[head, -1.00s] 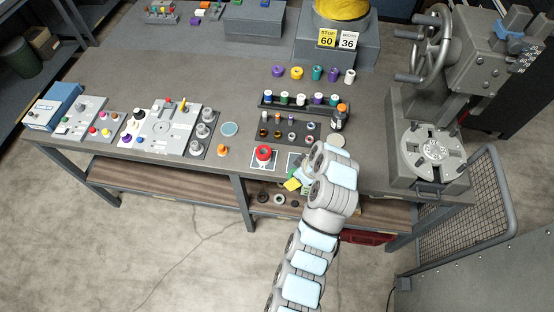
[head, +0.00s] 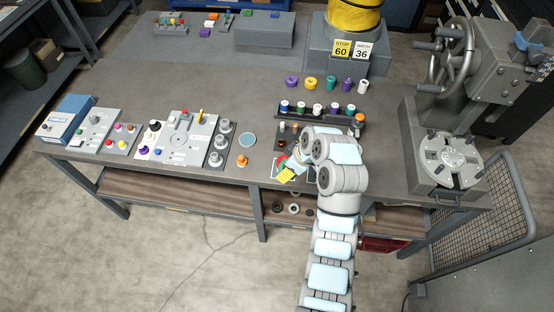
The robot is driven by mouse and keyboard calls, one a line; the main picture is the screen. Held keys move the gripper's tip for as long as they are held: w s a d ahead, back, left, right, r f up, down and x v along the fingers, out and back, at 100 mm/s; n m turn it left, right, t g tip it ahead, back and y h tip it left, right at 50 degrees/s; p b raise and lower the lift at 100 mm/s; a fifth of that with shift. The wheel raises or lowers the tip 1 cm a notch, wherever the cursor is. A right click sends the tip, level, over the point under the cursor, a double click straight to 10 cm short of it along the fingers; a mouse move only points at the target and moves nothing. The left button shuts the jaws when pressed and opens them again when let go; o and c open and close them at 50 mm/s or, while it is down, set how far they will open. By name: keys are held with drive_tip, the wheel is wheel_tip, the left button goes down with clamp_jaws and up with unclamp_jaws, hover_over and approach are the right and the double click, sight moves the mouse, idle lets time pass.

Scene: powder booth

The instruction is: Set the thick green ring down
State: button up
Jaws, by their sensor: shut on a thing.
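My gripper (head: 287,167) is low over the front edge of the workbench, with my wrist covering most of it. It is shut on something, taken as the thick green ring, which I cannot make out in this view. A red ring (head: 281,160) on a white-edged card shows just beside the gripper, partly covered. The second card to its right is hidden behind my arm. I cannot tell whether the held ring touches a surface.
A rack of capped spools (head: 318,111) and a row of coloured rings (head: 311,83) stand behind. An orange knob-like piece (head: 242,160) and a round teal disc (head: 247,139) lie left. A handwheel press (head: 446,160) stands right. Bare bench (head: 240,95) lies farther back.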

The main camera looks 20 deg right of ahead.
drive_tip(key=w+d+f+b, duration=0.1)
drive_tip(key=w+f+b, duration=0.2)
drive_tip(key=w+b, duration=0.2)
hover_over(285, 158)
drive_tip(key=s+a, duration=0.1)
drive_tip(key=s, duration=0.1)
drive_tip(key=shift+w+f, duration=0.1)
drive_tip(key=shift+f, duration=2.65)
drive_tip(key=shift+f, duration=0.1)
drive_tip(key=shift+w+d+f, duration=0.1)
drive_tip(key=shift+w+f, duration=0.1)
drive_tip(key=shift+f, duration=1.45)
drive_tip(key=shift+f+b, duration=0.4)
drive_tip(key=shift+f, duration=0.05)
